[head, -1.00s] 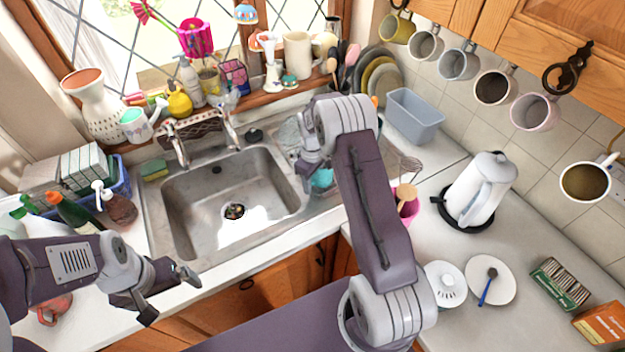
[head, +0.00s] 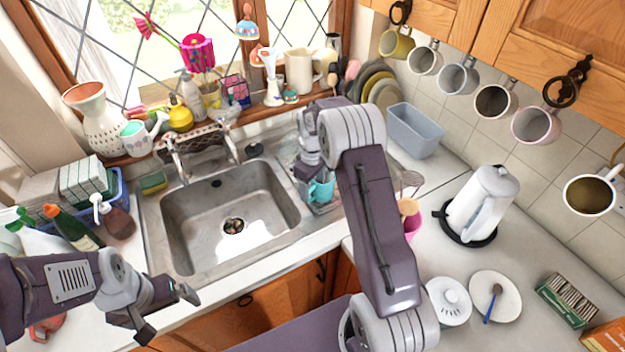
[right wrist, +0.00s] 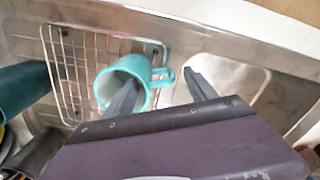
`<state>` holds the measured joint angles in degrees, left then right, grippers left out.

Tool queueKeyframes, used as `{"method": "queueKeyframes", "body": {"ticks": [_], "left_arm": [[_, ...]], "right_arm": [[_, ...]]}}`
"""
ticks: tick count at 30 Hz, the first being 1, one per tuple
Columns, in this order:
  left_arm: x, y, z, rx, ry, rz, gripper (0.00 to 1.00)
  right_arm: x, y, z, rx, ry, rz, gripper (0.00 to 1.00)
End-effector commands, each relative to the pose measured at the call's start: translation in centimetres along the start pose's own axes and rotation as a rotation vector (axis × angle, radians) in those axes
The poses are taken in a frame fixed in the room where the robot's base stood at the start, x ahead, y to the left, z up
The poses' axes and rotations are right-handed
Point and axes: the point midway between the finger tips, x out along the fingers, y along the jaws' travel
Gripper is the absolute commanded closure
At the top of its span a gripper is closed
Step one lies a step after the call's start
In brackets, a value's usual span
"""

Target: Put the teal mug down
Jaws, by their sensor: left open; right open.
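The teal mug (head: 320,189) is on the wire rack right of the sink, partly hidden by my right arm in the head view. In the right wrist view the mug (right wrist: 111,84) stands on the rack, its mouth facing the camera and its handle to the right. My right gripper (right wrist: 161,76) is open around the handle: one finger overlaps the mug's mouth, the other is past the handle. Contact cannot be told. The right gripper (head: 311,180) also shows in the head view, at the mug. My left gripper (head: 168,313) is open and empty at the counter's front edge.
The wire rack (right wrist: 66,68) is on the metal drainer. The sink (head: 205,235) is empty. A darker teal thing (right wrist: 22,87) is left of the mug in the wrist view.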

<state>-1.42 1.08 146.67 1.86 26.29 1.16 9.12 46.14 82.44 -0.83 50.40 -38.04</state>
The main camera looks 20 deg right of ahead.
Motion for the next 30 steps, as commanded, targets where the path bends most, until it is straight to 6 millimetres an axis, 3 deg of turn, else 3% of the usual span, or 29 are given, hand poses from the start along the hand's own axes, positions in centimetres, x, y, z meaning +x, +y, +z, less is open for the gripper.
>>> {"method": "queueKeyframes", "body": {"ticks": [3,9,17,20,22,27,30], "left_arm": [[0.7,0.0,0.1,0.0,0.0,0.0,0.0],[1.0,0.0,0.1,0.0,0.0,0.0,0.0],[1.0,0.0,0.1,0.0,0.0,0.0,0.0],[0.9,0.0,0.1,0.0,0.0,0.0,0.0],[1.0,0.0,0.1,0.0,0.0,0.0,0.0],[1.0,0.0,0.1,0.0,0.0,0.0,0.0],[1.0,0.0,0.1,0.0,0.0,0.0,0.0]], "right_arm": [[-3.0,0.1,-0.1,0.0,0.005,0.004,0.35],[-6.4,0.0,-0.1,0.0,0.001,0.001,0.35],[-7.2,-0.6,0.2,0.013,0.002,0.0,0.35],[-7.3,-3.4,1.6,0.087,0.015,0.001,0.35],[-7.1,-6.5,3.5,0.174,0.032,0.002,0.35],[-5.8,-13.6,9.6,0.388,0.074,-0.002,0.35],[-5.0,-16.3,12.7,0.476,0.088,-0.005,0.35]]}}
